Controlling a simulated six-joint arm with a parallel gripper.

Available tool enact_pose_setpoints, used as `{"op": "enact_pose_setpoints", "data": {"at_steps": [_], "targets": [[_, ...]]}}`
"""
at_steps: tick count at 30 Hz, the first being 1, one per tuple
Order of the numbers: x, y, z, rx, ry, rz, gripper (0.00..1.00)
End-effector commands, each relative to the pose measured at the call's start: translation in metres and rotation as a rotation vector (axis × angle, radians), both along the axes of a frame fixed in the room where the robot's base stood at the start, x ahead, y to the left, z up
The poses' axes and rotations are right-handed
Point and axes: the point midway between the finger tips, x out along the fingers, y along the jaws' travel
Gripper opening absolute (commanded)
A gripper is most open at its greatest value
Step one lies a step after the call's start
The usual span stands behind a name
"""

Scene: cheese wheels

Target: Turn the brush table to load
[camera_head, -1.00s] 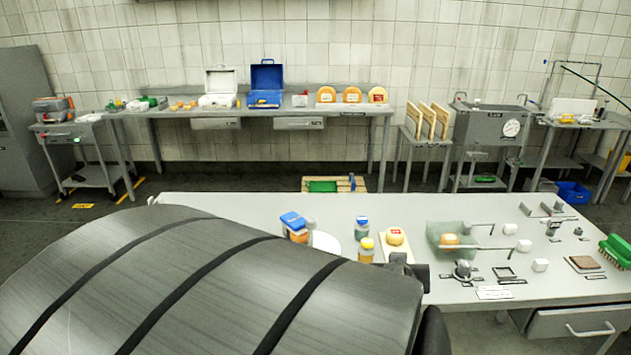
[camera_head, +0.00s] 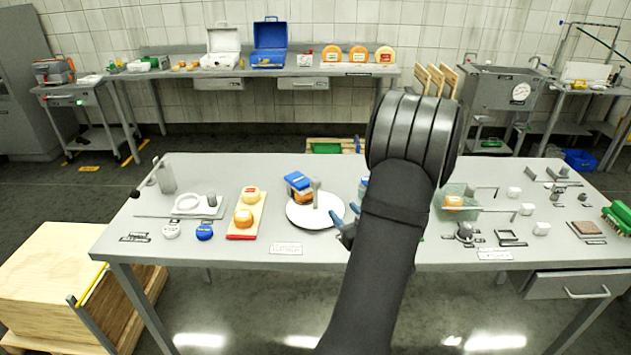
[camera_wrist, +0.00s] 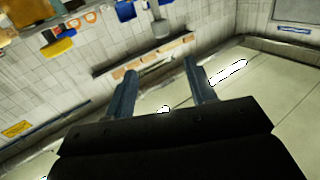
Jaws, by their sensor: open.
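The brush table appears to be the round white disc (camera_head: 302,218) on the workbench, in the head view. A short grey post (camera_head: 316,192) stands up at it. A blue-topped thing with orange and dark sides (camera_head: 297,184) is at its back left edge; I cannot tell whether it rests on the disc. My gripper (camera_head: 343,228) is just right of the disc, with its blue fingers open and empty. I cannot tell whether it touches the disc. In the wrist view the gripper (camera_wrist: 160,82) also shows apart, with nothing between the fingers.
A cream board (camera_head: 236,228) with orange and yellow wheels lies left of the disc. A white label (camera_head: 286,248) lies in front. My arm hides part of the bench right of the disc. A glass-like box (camera_head: 462,190) and small fixtures stand farther right.

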Motion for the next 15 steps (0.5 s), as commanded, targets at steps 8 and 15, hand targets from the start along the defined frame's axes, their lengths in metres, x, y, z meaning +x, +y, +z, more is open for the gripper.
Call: {"op": "enact_pose_setpoints", "data": {"at_steps": [8, 15], "targets": [[0.024, 0.016, 0.000, 0.005, -0.007, 0.011, 0.51], [0.070, 0.041, -0.001, 0.005, -0.007, 0.010, 0.51]]}}
